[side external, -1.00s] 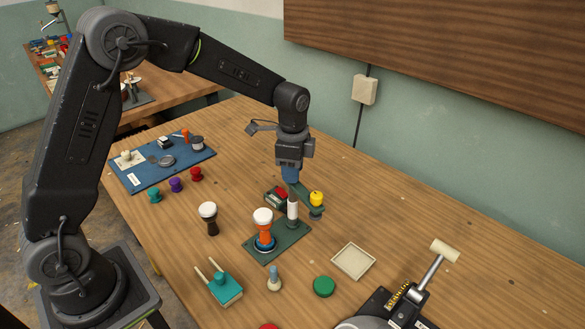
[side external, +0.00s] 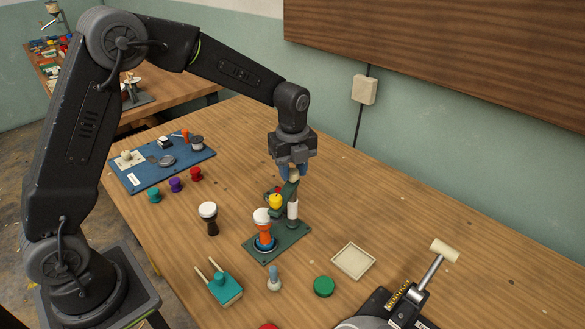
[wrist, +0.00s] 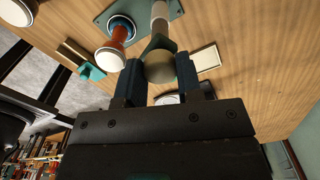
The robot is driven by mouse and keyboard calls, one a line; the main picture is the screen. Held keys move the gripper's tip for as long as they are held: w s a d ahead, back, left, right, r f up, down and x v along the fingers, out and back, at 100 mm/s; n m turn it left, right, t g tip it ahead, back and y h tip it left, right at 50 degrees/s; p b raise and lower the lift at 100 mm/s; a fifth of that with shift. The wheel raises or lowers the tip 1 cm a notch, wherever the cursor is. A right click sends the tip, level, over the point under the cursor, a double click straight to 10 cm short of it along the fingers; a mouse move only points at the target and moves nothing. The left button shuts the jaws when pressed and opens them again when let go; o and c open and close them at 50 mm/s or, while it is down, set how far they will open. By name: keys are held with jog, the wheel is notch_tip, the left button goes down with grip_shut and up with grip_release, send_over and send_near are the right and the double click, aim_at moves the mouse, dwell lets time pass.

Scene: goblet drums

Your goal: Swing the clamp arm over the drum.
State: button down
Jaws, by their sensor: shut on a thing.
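An orange drum (side external: 264,229) with a white head stands upright in a blue ring on the green base plate (side external: 291,241). A post (side external: 292,211) with a white sleeve rises from the same plate. The green clamp arm (side external: 286,194) is at the post, and its yellow knob (side external: 275,201) appears close to the drum head, behind and to its right; I cannot tell whether it is directly above. My gripper (side external: 294,175) is shut on the beige ball handle (wrist: 160,67), seen between my fingers in the wrist view. The drum (wrist: 119,33) also shows there.
A dark drum (side external: 210,219) with a white head stands left of the plate. A teal block (side external: 224,288) with two prongs, a small peg (side external: 274,280), a green disc (side external: 323,286) and a cream tray (side external: 353,261) lie in front. A blue board (side external: 185,171) with parts is at back left.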

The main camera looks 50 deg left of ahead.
jog(key=m, duration=0.4)
jog(key=shift+m, duration=0.3)
jog(key=shift+r, duration=0.1)
dwell(0.4)
jog(key=c, duration=0.8)
grip_release()
notch_tip(320, 180, up, 14)
jog(key=shift+f, duration=0.15)
